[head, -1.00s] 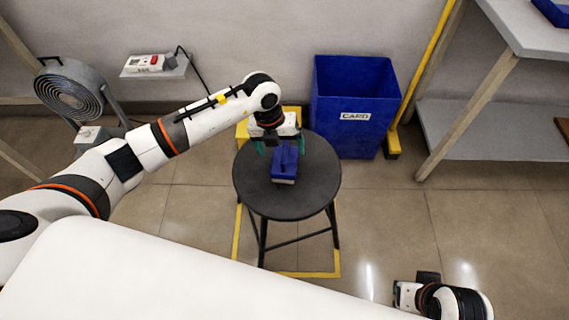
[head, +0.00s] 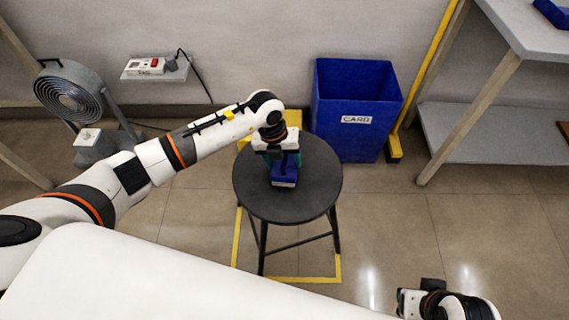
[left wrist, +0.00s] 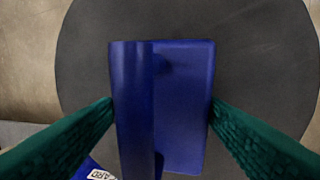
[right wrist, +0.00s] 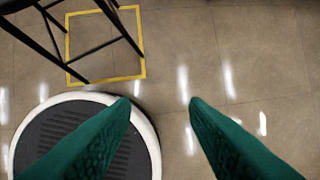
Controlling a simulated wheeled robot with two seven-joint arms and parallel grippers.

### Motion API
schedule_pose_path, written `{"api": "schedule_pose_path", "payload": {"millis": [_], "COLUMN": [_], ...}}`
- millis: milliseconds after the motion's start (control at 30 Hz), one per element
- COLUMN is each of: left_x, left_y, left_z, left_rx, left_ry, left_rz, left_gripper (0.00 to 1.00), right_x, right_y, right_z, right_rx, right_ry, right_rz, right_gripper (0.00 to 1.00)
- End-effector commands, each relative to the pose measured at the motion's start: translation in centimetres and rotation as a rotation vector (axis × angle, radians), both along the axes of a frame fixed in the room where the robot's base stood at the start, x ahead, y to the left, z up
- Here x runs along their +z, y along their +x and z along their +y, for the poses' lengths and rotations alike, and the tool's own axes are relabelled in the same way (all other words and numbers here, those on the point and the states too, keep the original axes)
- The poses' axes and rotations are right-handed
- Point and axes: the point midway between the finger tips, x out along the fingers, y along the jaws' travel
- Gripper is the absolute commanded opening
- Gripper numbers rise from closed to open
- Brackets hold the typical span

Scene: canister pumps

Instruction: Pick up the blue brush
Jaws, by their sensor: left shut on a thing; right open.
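The blue brush (head: 284,180) rests on the round black stool (head: 300,208), with its pale bristles at the lower edge. In the left wrist view the brush (left wrist: 182,110) lies between the green fingers, its handle bar at the left and its block at the right. My left gripper (head: 283,157) is over the stool top, shut on the brush, with a finger touching each side. My right gripper (head: 405,302) is low at the bottom right of the head view. In the right wrist view this gripper (right wrist: 160,102) is open and empty, above the floor.
A blue bin (head: 352,115) labelled CARD stands behind the stool to the right. A grey fan (head: 72,98) stands at the left, near a wall shelf (head: 158,70) with a power strip. A grey shelving unit (head: 490,135) is at the right. Yellow tape (head: 300,279) marks the floor around the stool.

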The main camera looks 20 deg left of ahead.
Motion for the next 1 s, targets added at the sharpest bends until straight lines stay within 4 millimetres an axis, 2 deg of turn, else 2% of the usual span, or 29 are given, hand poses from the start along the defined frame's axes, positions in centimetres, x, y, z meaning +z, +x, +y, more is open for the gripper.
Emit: {"api": "schedule_pose_path", "payload": {"millis": [167, 300, 500, 600, 733, 1000], "left_x": [1.2, 3.9, 7.8, 9.1, 10.0, 10.1], "left_y": [0.1, 0.1, 0.1, 0.1, 0.1, 0.0], "left_z": [0.0, 0.0, 0.0, 0.0, 0.0, 0.0], "left_rx": [0.000, 0.000, 0.000, 0.001, 0.000, 0.000], "left_ry": [0.001, 0.000, 0.000, 0.000, -0.001, -0.001], "left_rz": [-0.003, -0.004, -0.004, -0.003, -0.002, -0.001], "left_gripper": [0.41, 0.41, 0.41, 0.41, 0.41, 0.41], "right_x": [0.4, 1.0, -1.8, -2.9, -3.6, -3.9], "right_y": [0.0, 0.1, 1.0, 1.3, 1.4, 1.4], "right_z": [0.0, 0.0, 0.1, 0.2, 0.2, 0.2], "right_rx": [0.000, 0.000, 0.001, 0.002, 0.002, 0.002], "right_ry": [0.000, 0.000, -0.001, -0.001, 0.000, -0.001], "right_rz": [0.000, -0.003, 0.015, 0.020, 0.022, 0.024], "right_gripper": [0.41, 0.41, 0.41, 0.41, 0.41, 0.41]}}
